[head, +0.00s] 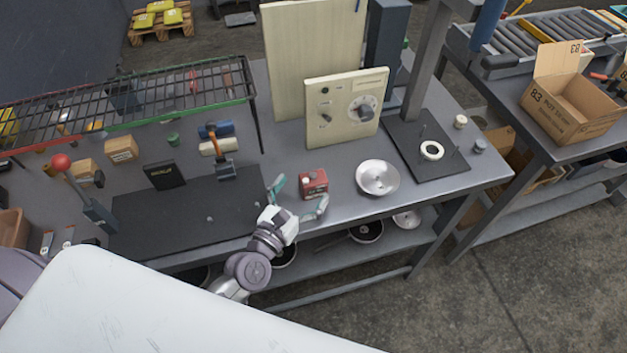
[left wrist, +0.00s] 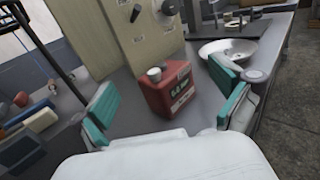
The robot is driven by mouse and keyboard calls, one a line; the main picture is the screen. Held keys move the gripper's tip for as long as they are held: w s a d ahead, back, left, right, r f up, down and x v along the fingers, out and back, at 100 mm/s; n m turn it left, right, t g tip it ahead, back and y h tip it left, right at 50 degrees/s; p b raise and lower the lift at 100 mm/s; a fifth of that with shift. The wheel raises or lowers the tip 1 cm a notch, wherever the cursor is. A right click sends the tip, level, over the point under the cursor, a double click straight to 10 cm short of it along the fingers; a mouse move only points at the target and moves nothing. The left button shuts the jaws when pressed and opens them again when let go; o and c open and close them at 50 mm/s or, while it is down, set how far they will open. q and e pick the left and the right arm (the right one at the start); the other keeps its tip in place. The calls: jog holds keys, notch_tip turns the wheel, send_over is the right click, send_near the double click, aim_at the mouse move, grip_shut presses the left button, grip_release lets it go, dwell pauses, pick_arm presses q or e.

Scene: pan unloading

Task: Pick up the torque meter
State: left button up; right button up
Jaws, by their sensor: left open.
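The torque meter, a small red box with a light knob on top (head: 314,183), stands upright on the grey workbench (head: 285,165) in front of the cream control panel. It also shows in the left wrist view (left wrist: 169,88), with dark markings on a pale label. My left gripper (head: 298,197) is open at the bench's front edge. Its teal-padded fingers spread to either side of the meter, on the near side of it. In the left wrist view the open fingers (left wrist: 166,108) frame the meter, and no contact shows. My right gripper is not in view.
A silver bowl (head: 377,178) sits right of the meter. The cream panel (head: 346,108) stands behind it. A wire rack (head: 130,95) spans the left side above a black mat (head: 185,217). A white ring (head: 432,150) lies on a dark base plate at right.

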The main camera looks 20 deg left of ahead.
aim_at(313, 178)
pick_arm(q)
jog(key=shift+w+d+r, duration=0.1)
jog(key=shift+w+d, duration=0.05)
jog(key=shift+w, duration=0.3)
jog(key=w, duration=0.1)
jog(key=w+p, duration=0.1)
jog(key=w+d, duration=0.1)
jog(key=shift+w+f+p, duration=0.25)
jog(key=shift+p, duration=0.15)
jog(key=shift+w+f, duration=0.1)
jog(key=shift+w, duration=0.25)
jog(key=shift+s, duration=0.1)
jog(key=shift+c, duration=0.2)
jog(key=c, duration=1.1)
jog(key=shift+c, duration=0.8)
